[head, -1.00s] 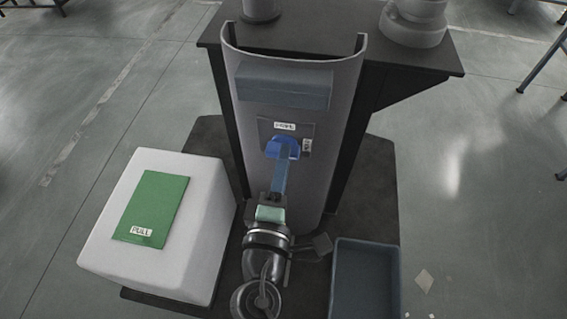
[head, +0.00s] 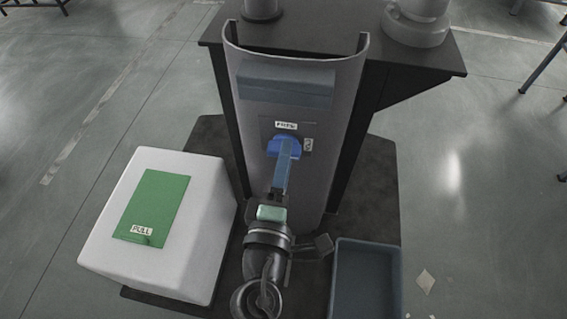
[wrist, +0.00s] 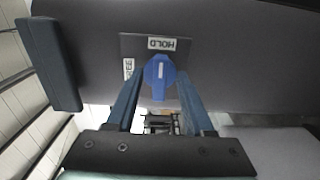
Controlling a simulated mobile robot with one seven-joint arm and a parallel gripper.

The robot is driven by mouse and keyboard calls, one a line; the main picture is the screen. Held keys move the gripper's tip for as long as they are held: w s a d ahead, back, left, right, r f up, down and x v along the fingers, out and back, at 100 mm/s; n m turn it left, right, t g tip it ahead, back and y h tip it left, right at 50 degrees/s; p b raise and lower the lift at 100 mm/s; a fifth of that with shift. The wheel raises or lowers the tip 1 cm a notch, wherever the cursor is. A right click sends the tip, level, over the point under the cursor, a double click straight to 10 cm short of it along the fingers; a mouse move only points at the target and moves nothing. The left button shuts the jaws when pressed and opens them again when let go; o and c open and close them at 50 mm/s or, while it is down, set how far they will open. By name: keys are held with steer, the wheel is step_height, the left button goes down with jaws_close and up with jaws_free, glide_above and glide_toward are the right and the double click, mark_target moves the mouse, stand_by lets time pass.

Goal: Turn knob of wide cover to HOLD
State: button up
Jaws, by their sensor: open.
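The wide cover (head: 345,100) is a curved grey shell standing upright in the head view. Its blue knob (wrist: 159,77) sits on a dark square plate in the wrist view. A white line on the knob runs up the picture, toward the HOLD label (wrist: 162,44). The FREE label (wrist: 128,69) lies left of the knob. My gripper (wrist: 160,92) is open, with one blue finger on each side of the knob; gaps show beside it. In the head view my gripper (head: 283,160) partly hides the knob (head: 273,146).
A blue-grey block (head: 286,87) juts from the cover above the knob. A white box (head: 205,220) with a green PULL panel (head: 155,205) stands at left. An open dark blue bin (head: 369,245) stands at right. A dark table (head: 440,60) stands behind the cover.

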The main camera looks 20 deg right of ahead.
steer(key=b+v, duration=0.1)
steer(key=v, duration=1.2)
steer(key=w+a+r+m+t+y, duration=0.1)
steer(key=w+r+m+t+y, duration=0.15)
steer(key=w+r+m, duration=0.65)
steer(key=w+a+r+m+t+y, duration=0.1)
steer(key=w+r+t, duration=0.3)
steer(key=r, duration=1.1)
steer(key=s+a+r+t+y, duration=0.2)
steer(key=r, duration=0.6)
steer(key=s+a+r+m+t+y+p, duration=0.1)
steer(key=s+r+t+y, duration=0.1)
steer(key=r, duration=0.6)
steer(key=s+a+r+t+y, duration=0.2)
steer(key=r+y, duration=0.1)
steer(key=r, duration=0.6)
step_height(320, 180, up, 28)
steer(key=p, duration=2.9)
steer(key=shift+d, duration=0.15)
